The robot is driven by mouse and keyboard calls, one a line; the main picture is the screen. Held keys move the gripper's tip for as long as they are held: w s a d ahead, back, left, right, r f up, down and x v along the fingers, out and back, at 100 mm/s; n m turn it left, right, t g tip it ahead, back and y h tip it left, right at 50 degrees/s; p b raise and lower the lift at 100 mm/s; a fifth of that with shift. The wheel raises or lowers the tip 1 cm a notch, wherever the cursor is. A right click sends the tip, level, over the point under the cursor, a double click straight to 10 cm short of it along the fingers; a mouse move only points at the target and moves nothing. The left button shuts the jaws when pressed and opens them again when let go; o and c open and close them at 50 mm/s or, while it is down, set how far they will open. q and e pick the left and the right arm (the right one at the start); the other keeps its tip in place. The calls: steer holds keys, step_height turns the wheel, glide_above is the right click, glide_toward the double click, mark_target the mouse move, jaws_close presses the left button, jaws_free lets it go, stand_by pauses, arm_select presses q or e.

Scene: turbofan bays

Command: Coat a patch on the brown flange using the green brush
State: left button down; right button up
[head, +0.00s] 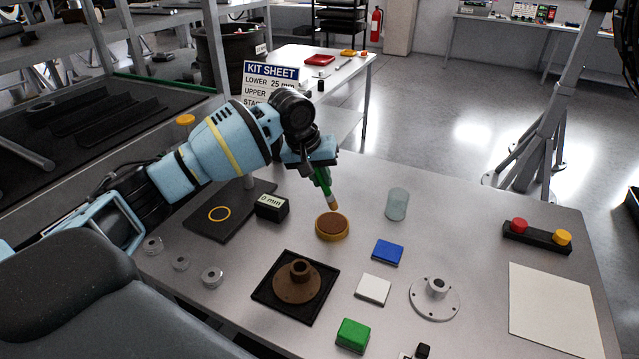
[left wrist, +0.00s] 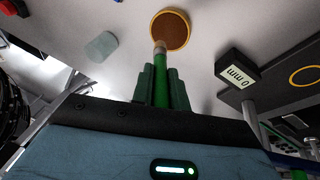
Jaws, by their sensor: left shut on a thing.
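My left gripper (head: 318,171) is shut on the green brush (head: 326,188), which points down with its pale tip at the round brown-topped pot (head: 332,225). In the left wrist view the brush (left wrist: 160,75) sits between the two fingers (left wrist: 160,88), its tip overlapping the near edge of the pot (left wrist: 171,30). I cannot tell whether the tip touches the brown surface. The brown flange (head: 297,282), with a raised hub, lies on a black square tray (head: 263,293) nearer to me, apart from the brush. My right gripper is not in view.
A blue block (head: 388,252), a white block (head: 373,289), a green block (head: 353,335) and a grey flange (head: 434,298) lie right of the tray. A glass cylinder (head: 397,204) stands behind. A black gauge (head: 272,207) is left of the pot. A button box (head: 537,237) is far right.

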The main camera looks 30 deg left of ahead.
arm_select(q)
steer(key=shift+r, duration=1.15)
steer(key=s+d+f+m+h, duration=0.1)
steer(key=s+d+f+m, duration=0.2)
steer(key=s+d, duration=0.6)
steer(key=shift+s+d+m+g, duration=0.25)
steer(key=shift+s+m+g, duration=0.2)
steer(key=shift+s, duration=0.55)
